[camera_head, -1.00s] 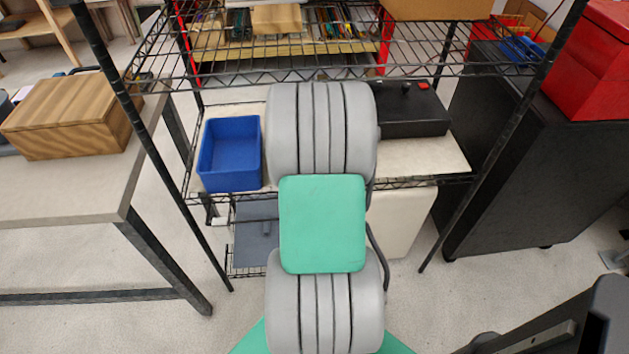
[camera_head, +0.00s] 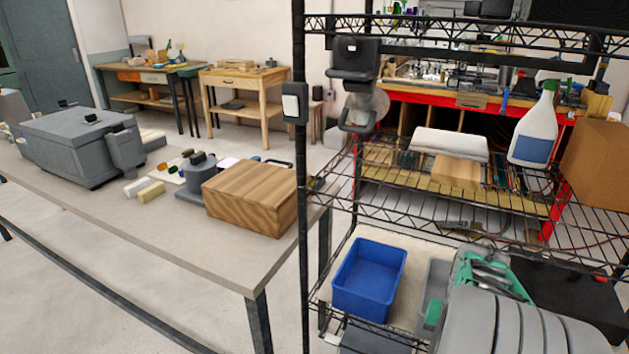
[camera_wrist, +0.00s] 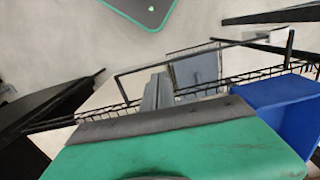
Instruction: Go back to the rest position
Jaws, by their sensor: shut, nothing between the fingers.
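My gripper (camera_wrist: 157,92) shows in the wrist view as narrow grey fingers beyond the green and dark grey hand. They are together, with nothing seen between them. In the head view the green and grey parts of my folded arm are at the lower right, in front of the lower shelf. The fingers cannot be made out clearly there. A blue bin (camera_head: 368,282) stands on that shelf, left of my arm. It also shows at the right of the wrist view (camera_wrist: 280,105). The rods (camera_head: 395,160) lie on the middle wire shelf, partly hidden.
The wire rack's black post (camera_head: 299,200) stands close left of the blue bin. A wooden box (camera_head: 250,197) sits on the left table. A white bottle (camera_head: 533,130) and a cardboard box (camera_head: 598,165) are on the rack.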

